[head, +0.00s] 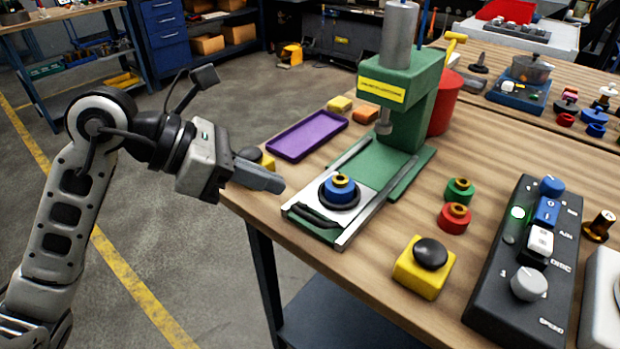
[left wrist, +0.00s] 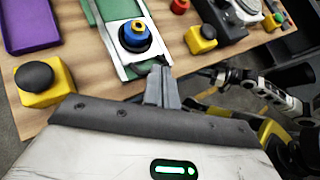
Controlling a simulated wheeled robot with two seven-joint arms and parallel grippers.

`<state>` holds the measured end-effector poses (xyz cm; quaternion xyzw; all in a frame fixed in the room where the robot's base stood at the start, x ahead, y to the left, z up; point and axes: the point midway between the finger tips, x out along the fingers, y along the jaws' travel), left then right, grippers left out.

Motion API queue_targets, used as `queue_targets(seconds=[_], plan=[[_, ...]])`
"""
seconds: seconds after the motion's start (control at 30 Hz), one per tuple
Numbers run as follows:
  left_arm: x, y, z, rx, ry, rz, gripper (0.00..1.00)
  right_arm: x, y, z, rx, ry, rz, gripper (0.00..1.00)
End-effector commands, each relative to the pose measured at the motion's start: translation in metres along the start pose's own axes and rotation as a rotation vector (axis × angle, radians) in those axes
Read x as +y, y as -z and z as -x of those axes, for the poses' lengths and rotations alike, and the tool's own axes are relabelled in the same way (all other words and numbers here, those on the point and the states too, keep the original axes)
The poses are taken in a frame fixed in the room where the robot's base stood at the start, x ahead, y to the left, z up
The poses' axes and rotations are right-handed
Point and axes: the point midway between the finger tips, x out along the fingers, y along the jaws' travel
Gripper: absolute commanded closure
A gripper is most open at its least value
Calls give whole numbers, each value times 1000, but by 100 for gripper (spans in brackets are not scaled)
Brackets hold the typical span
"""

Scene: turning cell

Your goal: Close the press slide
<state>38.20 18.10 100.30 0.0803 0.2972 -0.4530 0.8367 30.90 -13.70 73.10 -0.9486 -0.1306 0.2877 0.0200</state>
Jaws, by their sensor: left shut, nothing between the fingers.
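The green press (head: 405,85) stands on the wooden bench. Its slide, a pale plate (head: 352,217) between metal rails, sticks out toward the bench's front edge. The slide carries a blue part with a yellow top (head: 340,188) in a black ring, clear of the ram. A black handle (head: 313,217) is at the slide's front. My left gripper (head: 280,186) is shut and empty, just left of the slide's front end. In the left wrist view, its fingertips (left wrist: 159,68) appear close to the slide's front edge (left wrist: 140,66). My right gripper (left wrist: 215,75) shows small and dark there; its fingers are unclear.
A purple tray (head: 307,135) lies left of the press. A yellow button box (head: 425,265) is at front right; another (left wrist: 45,85) is near my left gripper. Green (head: 460,190) and red (head: 453,218) parts and a control box (head: 520,265) stand right.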

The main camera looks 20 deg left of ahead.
Motion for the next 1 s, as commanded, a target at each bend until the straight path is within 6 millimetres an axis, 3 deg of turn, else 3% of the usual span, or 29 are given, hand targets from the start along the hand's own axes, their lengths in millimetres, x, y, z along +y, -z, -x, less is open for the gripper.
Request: queue_targets(seconds=[0.1, 0.2, 0.7, 1.0], plan=[[19, 8, 14, 91, -118, -50, 100, 0, -2, 0, -2, 1, -3, 68], [25, 11, 12, 116, -147, -58, 100, -1, -2, 2, -3, 2, -4, 68], [36, 20, -67, 114, -142, -53, 100, 0, -6, 3, -18, -2, 2, 68], [38, 22, -81, 116, -144, -56, 100, 1, -7, 3, -20, -3, 5, 68]])
